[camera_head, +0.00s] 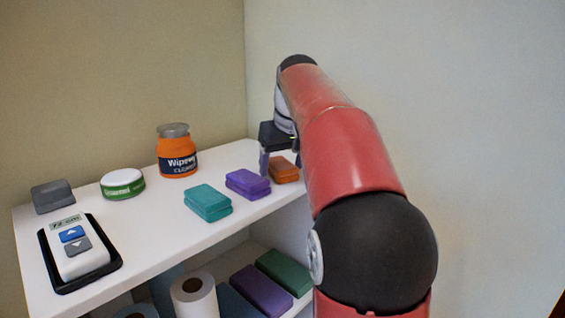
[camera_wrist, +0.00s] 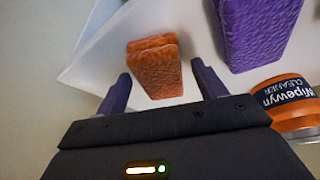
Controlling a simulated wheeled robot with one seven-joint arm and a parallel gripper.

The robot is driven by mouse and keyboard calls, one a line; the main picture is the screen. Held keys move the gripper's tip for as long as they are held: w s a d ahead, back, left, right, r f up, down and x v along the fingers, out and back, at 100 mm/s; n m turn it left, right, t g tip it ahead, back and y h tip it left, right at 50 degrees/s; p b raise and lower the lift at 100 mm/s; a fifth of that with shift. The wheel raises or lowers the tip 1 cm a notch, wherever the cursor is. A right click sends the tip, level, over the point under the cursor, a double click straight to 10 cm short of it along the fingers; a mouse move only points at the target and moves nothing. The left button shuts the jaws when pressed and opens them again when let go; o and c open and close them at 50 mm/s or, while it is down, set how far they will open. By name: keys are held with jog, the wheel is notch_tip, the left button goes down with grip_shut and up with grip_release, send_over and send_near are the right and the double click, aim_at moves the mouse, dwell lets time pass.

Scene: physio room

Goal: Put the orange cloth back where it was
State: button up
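The orange cloth (camera_head: 284,170) is a small folded block lying on the white top shelf, at its right end beside the purple cloth. In the wrist view the orange cloth (camera_wrist: 155,68) lies ahead of my gripper (camera_wrist: 158,85), between the lines of its two fingers. The fingers are spread apart with a gap on both sides of the cloth. In the head view my gripper (camera_head: 265,160) is just left of the cloth, partly hidden by my arm. I cannot tell its exact height above the shelf.
The purple cloth (camera_head: 248,184) and teal cloth (camera_head: 208,203) lie left on the shelf (camera_head: 150,215). An orange wipes jar (camera_head: 177,155), green-white tub (camera_head: 122,184), grey block (camera_head: 53,196) and a controller on a black tray (camera_head: 78,252) stand further left. A wall is close behind.

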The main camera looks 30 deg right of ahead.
jog(key=shift+r, duration=0.45)
jog(key=p+v, duration=0.1)
jog(key=v, duration=1)
jog(key=shift+s+r+p, duration=0.15)
jog(key=shift+s+p, duration=0.05)
jog(key=shift+p, duration=0.2)
